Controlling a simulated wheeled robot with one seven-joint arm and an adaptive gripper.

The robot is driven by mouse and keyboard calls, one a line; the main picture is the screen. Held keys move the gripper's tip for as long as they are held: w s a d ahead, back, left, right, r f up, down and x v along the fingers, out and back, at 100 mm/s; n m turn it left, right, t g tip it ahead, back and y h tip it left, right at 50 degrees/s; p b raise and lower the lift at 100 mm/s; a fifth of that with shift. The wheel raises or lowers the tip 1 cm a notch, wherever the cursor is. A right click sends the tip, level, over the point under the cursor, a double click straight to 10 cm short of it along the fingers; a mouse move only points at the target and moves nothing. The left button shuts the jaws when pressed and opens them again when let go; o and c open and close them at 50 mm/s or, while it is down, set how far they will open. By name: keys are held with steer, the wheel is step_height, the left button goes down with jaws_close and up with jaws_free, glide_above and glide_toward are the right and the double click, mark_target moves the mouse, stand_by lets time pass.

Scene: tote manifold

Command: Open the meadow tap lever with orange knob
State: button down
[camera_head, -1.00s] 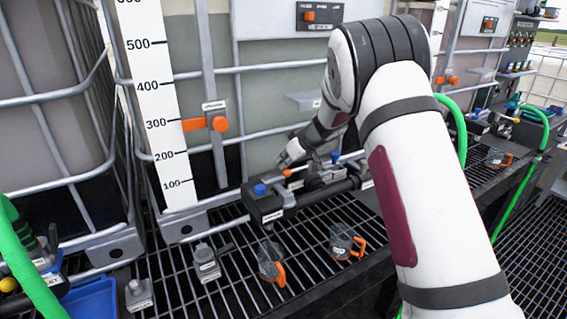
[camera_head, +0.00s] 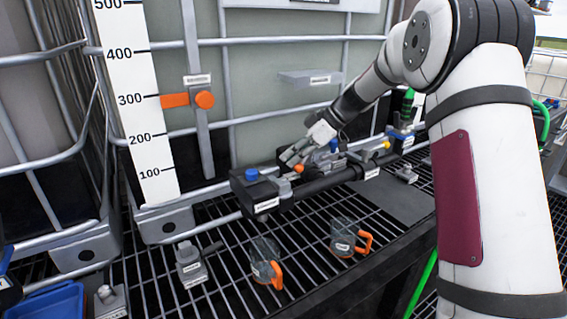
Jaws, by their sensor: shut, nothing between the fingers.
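An orange knob (camera_head: 299,168) sits on a tap lever at the dark manifold (camera_head: 318,183), near the middle of the view. A label is beside it, too small to read. My gripper (camera_head: 287,160) is just above and to the left of the knob, with its fingers shut and nothing between them. I cannot tell whether the fingers touch the lever. Part of the lever is hidden by the gripper and fittings.
A blue knob (camera_head: 252,174) stands at the manifold's left end, another blue knob (camera_head: 334,145) behind my gripper. A yellow knob (camera_head: 386,144) is to the right. Two clear jugs with orange handles (camera_head: 264,262) (camera_head: 343,237) stand on the grating. The white-scaled tank (camera_head: 150,130) is behind.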

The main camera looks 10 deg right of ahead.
steer(key=d+n+g, duration=0.1)
steer(key=s+d+n+g+b, duration=0.1)
steer(key=n, duration=0.1)
steer(key=shift+s+y, duration=0.15)
steer(key=shift+y, duration=0.15)
steer(key=d+n+g, duration=0.1)
steer(key=s+d+n+g, duration=0.1)
steer(key=shift+n+b, duration=0.3)
steer(key=shift+b, duration=0.05)
steer(key=shift+s+d, duration=0.25)
steer(key=shift+d, duration=1.65)
